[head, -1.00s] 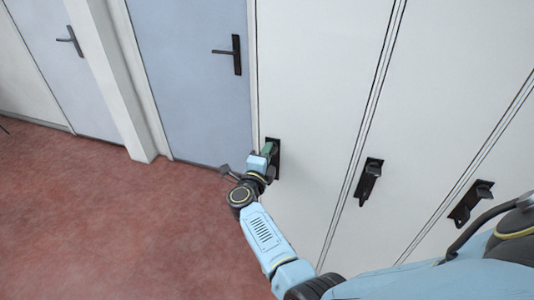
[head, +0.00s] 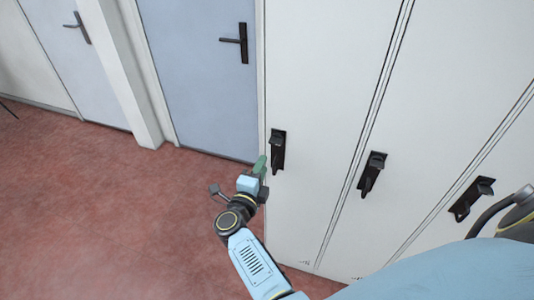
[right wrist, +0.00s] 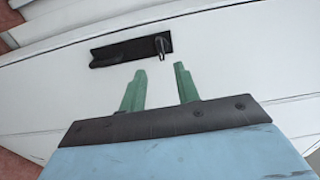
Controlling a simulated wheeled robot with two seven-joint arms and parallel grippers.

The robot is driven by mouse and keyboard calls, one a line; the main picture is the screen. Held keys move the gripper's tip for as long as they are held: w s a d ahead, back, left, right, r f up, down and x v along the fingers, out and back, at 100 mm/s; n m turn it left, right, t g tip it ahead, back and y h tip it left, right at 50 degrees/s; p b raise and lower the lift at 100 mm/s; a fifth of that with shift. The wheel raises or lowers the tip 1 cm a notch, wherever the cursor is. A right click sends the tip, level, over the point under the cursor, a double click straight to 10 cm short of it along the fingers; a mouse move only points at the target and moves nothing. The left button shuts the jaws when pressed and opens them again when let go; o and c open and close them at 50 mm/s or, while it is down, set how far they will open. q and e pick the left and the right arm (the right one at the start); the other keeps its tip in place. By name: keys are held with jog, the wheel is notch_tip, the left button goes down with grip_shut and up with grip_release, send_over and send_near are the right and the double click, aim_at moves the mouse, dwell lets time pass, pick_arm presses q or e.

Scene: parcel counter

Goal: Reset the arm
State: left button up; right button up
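My right gripper (head: 262,167) has green fingers and is at the end of my light blue right arm, in the middle of the head view. It is just left of and below the black handle (head: 278,150) of the leftmost white locker door, apart from it. In the right wrist view the two green fingers (right wrist: 159,88) are spread with nothing between them. The same handle (right wrist: 130,50) lies beyond the fingertips in that view. My left gripper is not in view.
White locker doors (head: 330,75) with more black handles (head: 371,174) (head: 472,198) stand to the right. Blue doors (head: 205,80) with dark lever handles are at the back left. The red floor (head: 95,210) at the left is clear.

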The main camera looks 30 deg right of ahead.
jog(key=shift+v, duration=0.85)
jog(key=s+a+f+n+t+y+b, duration=0.1)
jog(key=a+f+n+t+y+b, duration=0.2)
jog(key=f+n, duration=0.45)
jog(key=s+a+f+n+t+y+b, duration=0.1)
jog(key=s+a+f+n+y+b, duration=0.3)
jog(key=f, duration=0.7)
jog(key=s+a+f+n+g+y+b, duration=0.1)
jog(key=s+f+n+g+y, duration=0.2)
jog(key=f, duration=0.5)
jog(key=s+a+f+n+g+y+b, duration=0.1)
jog(key=s+f+n+y, duration=0.25)
jog(key=f+n, duration=0.35)
jog(key=s+d+f+n+g+b, duration=0.1)
jog(key=s+d+f+n+g, duration=0.1)
jog(key=s+f, duration=0.5)
jog(key=s+d+f+n+g+b, duration=0.2)
jog(key=s+f, duration=0.5)
jog(key=s, duration=0.8)
jog(key=s+d+f+n+g+b, duration=0.2)
jog(key=s+d+f+n+g, duration=0.2)
jog(key=s+f, duration=0.4)
jog(key=s+d+g, duration=0.1)
jog(key=s+g, duration=0.1)
jog(key=s, duration=0.1)
jog(key=shift+s+g, duration=0.25)
jog(key=shift+g, duration=0.15)
